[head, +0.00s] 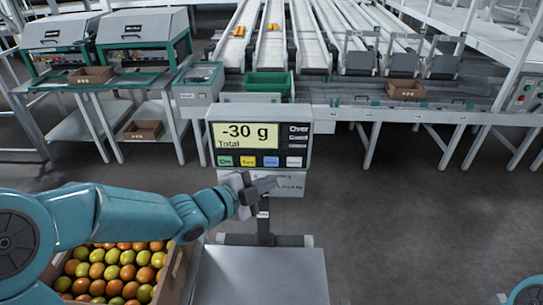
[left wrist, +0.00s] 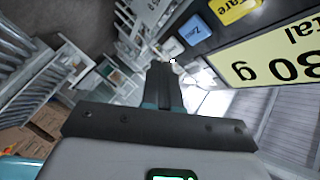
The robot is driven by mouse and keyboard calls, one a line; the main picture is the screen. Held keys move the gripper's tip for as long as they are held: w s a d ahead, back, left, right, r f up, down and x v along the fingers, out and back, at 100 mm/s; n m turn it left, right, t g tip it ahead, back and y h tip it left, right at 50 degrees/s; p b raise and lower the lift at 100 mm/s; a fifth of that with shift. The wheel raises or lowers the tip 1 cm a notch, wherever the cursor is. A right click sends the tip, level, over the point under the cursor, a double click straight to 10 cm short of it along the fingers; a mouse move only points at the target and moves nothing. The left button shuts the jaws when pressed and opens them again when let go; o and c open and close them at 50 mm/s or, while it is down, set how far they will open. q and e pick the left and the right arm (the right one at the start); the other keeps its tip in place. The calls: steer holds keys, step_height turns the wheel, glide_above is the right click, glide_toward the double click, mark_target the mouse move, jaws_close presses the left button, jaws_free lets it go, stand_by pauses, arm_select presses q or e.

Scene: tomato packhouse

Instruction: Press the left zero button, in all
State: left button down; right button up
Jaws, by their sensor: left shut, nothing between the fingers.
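The scale display (head: 260,136) reads "-30 g" and "Total". Below its screen are green, yellow, blue and white buttons. The blue button (head: 271,161) is third from the left; in the left wrist view the blue button (left wrist: 195,32) is lettered "Zero", beside the yellow one. My left gripper (head: 268,186) is shut and empty, just below the blue button in the head view. In the left wrist view its fingertips (left wrist: 172,64) lie below and left of that button, with a visible gap in the picture. The exact depth between them cannot be told. My right gripper is out of view.
The scale's bare plate (head: 262,275) lies below the display post. A crate of red and green tomatoes (head: 178,272) stands left of it, under my left arm. A conveyor line (head: 340,100) with a green bin (head: 267,83) runs behind. The floor to the right is clear.

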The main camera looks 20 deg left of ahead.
mark_target(278, 164)
arm_select(q)
steer(key=w, duration=0.1)
steer(key=w+a, duration=0.1)
steer(key=w, duration=0.1)
steer(key=shift+w, duration=0.25)
steer(key=shift+w, duration=0.15)
stand_by(1.8)
steer(key=shift+w+a, duration=0.1)
steer(key=shift+w, duration=0.2)
steer(key=shift+w+a+p, duration=0.1)
steer(key=shift+w+p, duration=0.2)
steer(key=shift+w, duration=0.05)
stand_by(0.6)
stand_by(0.3)
steer(key=shift+s+d+b, duration=0.25)
steer(key=shift+s+b, duration=0.45)
steer(key=shift+s, duration=0.1)
